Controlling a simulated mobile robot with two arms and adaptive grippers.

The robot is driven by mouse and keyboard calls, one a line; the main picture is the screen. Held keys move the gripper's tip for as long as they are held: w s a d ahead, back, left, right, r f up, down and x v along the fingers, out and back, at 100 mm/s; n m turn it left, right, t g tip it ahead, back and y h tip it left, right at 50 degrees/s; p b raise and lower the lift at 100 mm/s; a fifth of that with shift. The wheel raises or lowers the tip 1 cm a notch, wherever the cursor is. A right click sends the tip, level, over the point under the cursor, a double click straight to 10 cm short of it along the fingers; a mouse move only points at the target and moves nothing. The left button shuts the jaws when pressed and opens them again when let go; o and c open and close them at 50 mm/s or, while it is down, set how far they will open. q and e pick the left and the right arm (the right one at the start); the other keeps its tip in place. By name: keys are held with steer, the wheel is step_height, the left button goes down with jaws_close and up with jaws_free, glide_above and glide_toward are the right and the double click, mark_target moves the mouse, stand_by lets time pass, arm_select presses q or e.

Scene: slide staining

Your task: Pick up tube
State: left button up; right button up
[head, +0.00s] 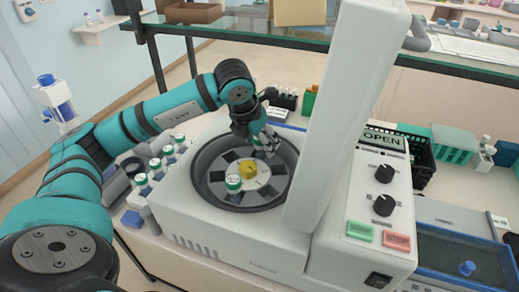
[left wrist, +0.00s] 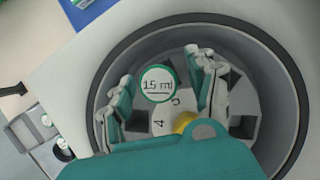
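An open centrifuge (head: 208,222) holds a round rotor with a yellow centre knob (head: 248,168). A tube with a white and green cap (head: 233,184) stands in the rotor in front of the knob. My left gripper (head: 266,148) is over the far right side of the rotor, fingers pointing down. In the left wrist view, a tube cap marked 15 ml (left wrist: 158,84) lies between the spread fingers of my left gripper (left wrist: 164,95), with gaps on both sides. I cannot tell whether both views show the same tube. My right gripper is not in view.
The raised lid (head: 345,100) stands right of the bowl. Several capped tubes (head: 168,155) stand left of the centrifuge. A control panel (head: 375,200) with knobs and buttons is at the right. A black crate (head: 422,160) stands behind it. A glass shelf (head: 270,38) crosses the back.

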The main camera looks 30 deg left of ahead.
arm_select(q)
steer(key=c, duration=1)
